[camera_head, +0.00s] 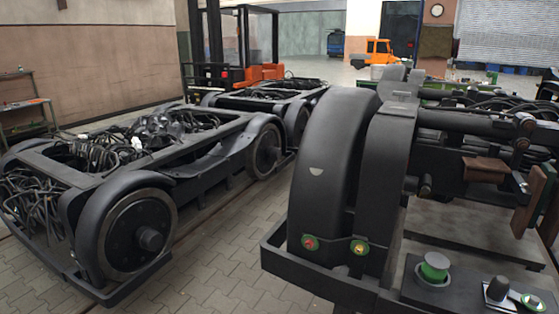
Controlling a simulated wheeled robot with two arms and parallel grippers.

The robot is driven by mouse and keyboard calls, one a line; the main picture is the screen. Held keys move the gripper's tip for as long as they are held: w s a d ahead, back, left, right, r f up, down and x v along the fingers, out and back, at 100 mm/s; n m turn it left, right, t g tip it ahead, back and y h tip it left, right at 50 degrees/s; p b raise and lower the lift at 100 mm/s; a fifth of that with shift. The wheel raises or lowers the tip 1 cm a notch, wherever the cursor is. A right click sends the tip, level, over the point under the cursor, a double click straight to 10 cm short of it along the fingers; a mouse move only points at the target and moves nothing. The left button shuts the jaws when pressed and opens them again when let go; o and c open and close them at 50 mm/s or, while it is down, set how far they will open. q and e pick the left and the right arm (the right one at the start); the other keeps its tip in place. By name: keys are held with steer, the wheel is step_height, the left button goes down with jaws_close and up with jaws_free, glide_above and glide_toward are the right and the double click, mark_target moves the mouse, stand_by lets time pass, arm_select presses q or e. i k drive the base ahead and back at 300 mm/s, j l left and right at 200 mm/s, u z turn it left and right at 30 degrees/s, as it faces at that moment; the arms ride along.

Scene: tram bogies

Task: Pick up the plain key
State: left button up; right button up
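I cannot make out a plain key for certain. The near bogie (342,165) fills the right of the head view, with large black wheel covers. On its low front plate (425,293) stand a green round piece with a pale top (435,267) and a small dark knob on a light square base (498,290). A small green and metal piece (530,302) lies beside the knob. A red-centred round fitting (309,242) and a yellowish one (358,248) sit low on the front of the covers. Neither of my grippers is in view.
A second bogie (110,185) with tangled black cables stands at the left, and another (270,92) lies behind it. Bare paved floor (225,240) runs between the left and near bogies. A forklift (235,45) and an orange vehicle (378,52) stand at the back.

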mark_target(401, 95)
steer(key=i+j+u, duration=0.25)
steer(key=u, duration=0.2)
steer(key=i+j+u, duration=0.1)
steer(key=i+u, duration=0.6)
steer(key=u, duration=0.2)
steer(key=i, duration=0.45)
steer(key=i+j, duration=0.15)
steer(key=i, duration=0.35)
steer(key=i+l+z, duration=0.15)
steer(key=i+z, duration=0.25)
steer(key=i+l+z, duration=0.1)
steer(key=i+z, duration=0.5)
steer(key=z, duration=0.15)
steer(key=i+j+z, duration=0.15)
steer(key=i+z, duration=0.25)
steer(key=k, duration=0.1)
